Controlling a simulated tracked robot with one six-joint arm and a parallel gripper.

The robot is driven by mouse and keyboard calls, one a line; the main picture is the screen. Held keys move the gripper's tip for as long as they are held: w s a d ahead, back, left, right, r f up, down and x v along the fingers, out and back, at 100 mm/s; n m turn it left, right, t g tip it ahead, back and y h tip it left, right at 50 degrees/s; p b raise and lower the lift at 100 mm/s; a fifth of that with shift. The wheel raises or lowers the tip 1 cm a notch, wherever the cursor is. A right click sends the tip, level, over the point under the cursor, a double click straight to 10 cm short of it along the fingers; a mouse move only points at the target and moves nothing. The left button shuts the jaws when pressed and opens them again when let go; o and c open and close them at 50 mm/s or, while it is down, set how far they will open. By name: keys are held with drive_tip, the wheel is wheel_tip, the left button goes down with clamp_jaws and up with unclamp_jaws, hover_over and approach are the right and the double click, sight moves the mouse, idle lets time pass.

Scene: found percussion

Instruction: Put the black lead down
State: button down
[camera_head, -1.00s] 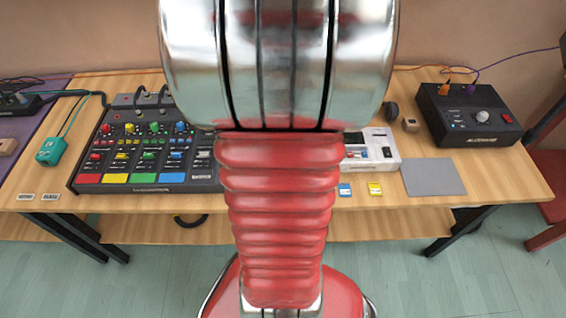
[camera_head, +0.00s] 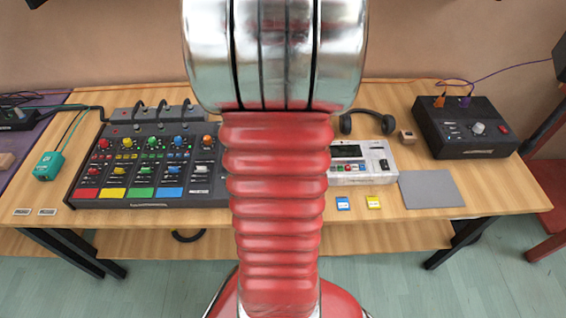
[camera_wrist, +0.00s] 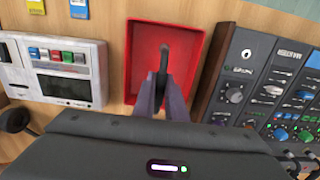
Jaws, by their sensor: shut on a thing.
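My gripper (camera_wrist: 163,98) shows in the wrist view, its two grey-purple fingers shut on the black lead (camera_wrist: 164,58). A dark, narrow end of the lead sticks out past the fingertips. It lies over a red tray (camera_wrist: 188,42) with raised walls; I cannot tell if it touches the tray floor. In the head view my arm hides the gripper, the lead and the tray.
In the wrist view a white recorder (camera_wrist: 82,84) is left of the tray and a dark mixer (camera_wrist: 236,95) right. The head view shows headphones (camera_head: 367,122), a grey mat (camera_head: 432,189) and a black box (camera_head: 468,128). Blue and yellow cards lie by the recorder.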

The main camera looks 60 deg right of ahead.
drive_tip(key=shift+f, duration=1.8)
drive_tip(key=c, duration=1.8)
unclamp_jaws()
drive_tip(key=shift+f, duration=0.1)
wheel_tip(320, 180, up, 12)
drive_tip(key=shift+r, duration=0.15)
